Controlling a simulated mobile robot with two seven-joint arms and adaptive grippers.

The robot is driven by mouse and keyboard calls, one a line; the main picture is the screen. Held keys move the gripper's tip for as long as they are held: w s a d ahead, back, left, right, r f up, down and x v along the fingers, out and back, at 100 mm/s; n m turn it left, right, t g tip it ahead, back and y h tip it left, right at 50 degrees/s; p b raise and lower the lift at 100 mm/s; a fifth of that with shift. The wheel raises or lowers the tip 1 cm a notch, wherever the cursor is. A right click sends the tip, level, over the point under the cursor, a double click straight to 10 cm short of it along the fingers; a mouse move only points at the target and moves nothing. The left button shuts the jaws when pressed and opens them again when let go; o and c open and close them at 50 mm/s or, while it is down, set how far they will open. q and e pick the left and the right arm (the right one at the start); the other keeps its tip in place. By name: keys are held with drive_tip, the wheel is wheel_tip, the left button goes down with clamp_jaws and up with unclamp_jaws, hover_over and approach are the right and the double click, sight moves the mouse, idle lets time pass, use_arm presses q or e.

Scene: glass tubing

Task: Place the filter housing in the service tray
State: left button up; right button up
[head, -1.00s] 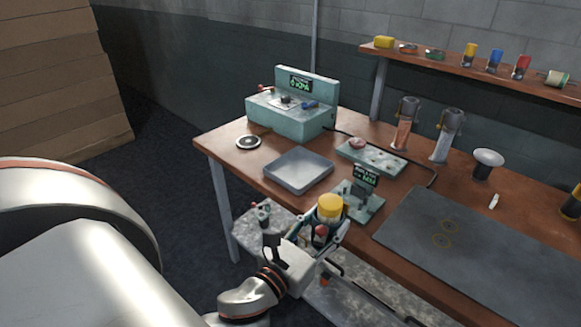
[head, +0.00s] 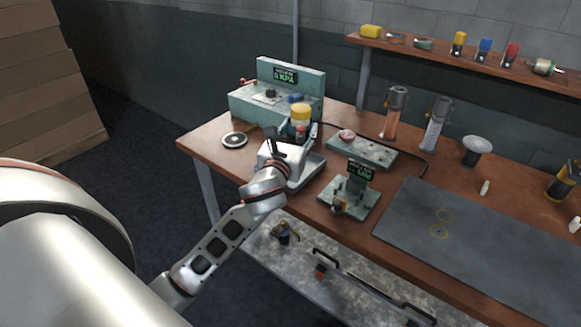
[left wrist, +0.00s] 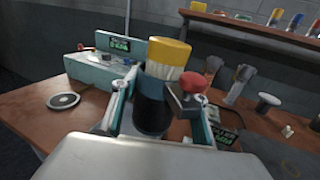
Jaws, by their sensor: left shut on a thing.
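The filter housing (head: 301,115) has a yellow cap, a pale band and a dark body. My left gripper (head: 296,136) is shut on it and holds it upright. In the left wrist view the filter housing (left wrist: 161,90) stands between the two fingers (left wrist: 158,108), with a red knob on its right. The grey service tray (head: 313,165) lies on the bench under and behind my gripper, which hides much of it. In the head view the housing appears over the tray's far part; its height above the tray is unclear. My right gripper is not in view.
A teal pressure station (head: 265,103) stands just behind. A round disc (head: 235,140) lies to the left. A teal plate (head: 361,151) and a small gauge stand (head: 348,195) are to the right. A dark mat (head: 480,235) covers the right of the bench.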

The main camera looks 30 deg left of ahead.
use_arm(q)
drive_tip(key=w+a+r+n+g+y, duration=0.1)
drive_tip(key=w+a+r+n+y, duration=0.1)
drive_tip(key=w+a+r, duration=0.4)
drive_tip(key=f+b, duration=0.2)
drive_tip(key=f, duration=0.7)
drive_tip(key=f+b, duration=0.2)
drive_tip(key=f, duration=0.7)
drive_tip(key=shift+s+a+f+b, duration=0.2)
drive_tip(key=shift+f+b, duration=0.1)
drive_tip(key=shift+f, duration=0.1)
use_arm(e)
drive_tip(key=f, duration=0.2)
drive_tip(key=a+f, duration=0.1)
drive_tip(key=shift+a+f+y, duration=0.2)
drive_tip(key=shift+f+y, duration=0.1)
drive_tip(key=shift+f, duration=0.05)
use_arm(q)
drive_tip(key=shift+r, duration=0.1)
